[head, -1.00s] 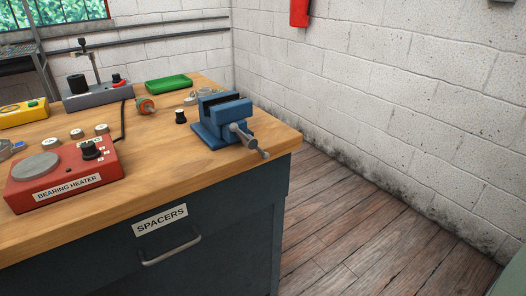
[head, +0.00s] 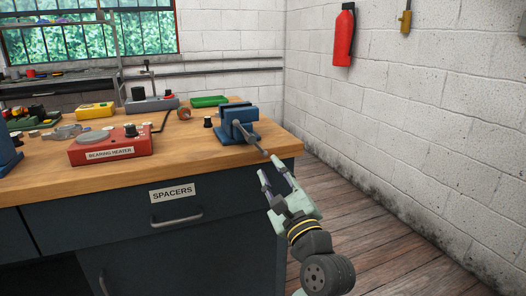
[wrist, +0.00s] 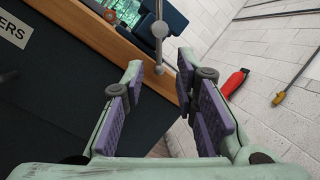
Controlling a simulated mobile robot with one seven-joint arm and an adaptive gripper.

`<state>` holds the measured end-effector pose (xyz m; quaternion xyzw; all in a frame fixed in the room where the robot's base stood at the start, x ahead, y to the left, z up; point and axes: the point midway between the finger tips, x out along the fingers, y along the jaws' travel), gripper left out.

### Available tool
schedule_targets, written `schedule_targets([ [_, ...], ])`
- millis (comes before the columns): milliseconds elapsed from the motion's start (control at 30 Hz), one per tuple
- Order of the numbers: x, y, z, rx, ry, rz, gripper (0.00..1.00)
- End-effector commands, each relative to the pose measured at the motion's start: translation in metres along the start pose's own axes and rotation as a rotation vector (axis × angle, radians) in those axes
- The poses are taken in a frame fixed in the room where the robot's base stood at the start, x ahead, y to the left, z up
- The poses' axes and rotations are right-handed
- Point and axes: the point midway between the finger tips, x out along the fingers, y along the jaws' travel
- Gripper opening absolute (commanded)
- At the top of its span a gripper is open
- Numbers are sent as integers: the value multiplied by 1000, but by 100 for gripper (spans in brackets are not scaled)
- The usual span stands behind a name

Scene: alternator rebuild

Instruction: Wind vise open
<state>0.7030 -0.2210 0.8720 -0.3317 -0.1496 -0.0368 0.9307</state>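The blue vise (head: 237,122) stands on the right front corner of the wooden bench. Its grey screw and handle (head: 258,146) point out past the front edge. In the wrist view the vise (wrist: 166,14) is at the top, and the handle (wrist: 159,30) hangs down with a round knob (wrist: 158,69) at its end. My gripper (head: 271,176) is off the bench's front edge, just below and in front of the handle. In the wrist view my gripper (wrist: 172,72) is open, with purple pads apart. The knob shows between the fingertips; I cannot tell whether it touches either.
The bench (head: 190,151) has a front drawer labelled SPACERS (head: 172,193). A red bearing heater (head: 110,148), a green tray (head: 209,101) and several small parts are on top. A red extinguisher (head: 342,36) hangs on the right wall. The wooden floor (head: 375,240) right of the bench is clear.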

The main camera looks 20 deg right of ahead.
Motion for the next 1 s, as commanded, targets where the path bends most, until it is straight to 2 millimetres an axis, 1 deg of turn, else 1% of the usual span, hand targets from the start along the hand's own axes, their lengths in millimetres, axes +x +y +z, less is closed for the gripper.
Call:
schedule_targets([
  [167, 25, -1, 3, 2, -3, 1, 27],
  [400, 72, 0, 2, 1, -3, 1, 27],
  [500, 86, 0, 2, -1, -2, 0, 27],
  [600, 97, 0, 2, -3, -3, -1, 27],
  [767, 105, 0, 1, -3, -1, 0, 27],
  [1000, 106, 0, 2, -4, -1, -1, 27],
])
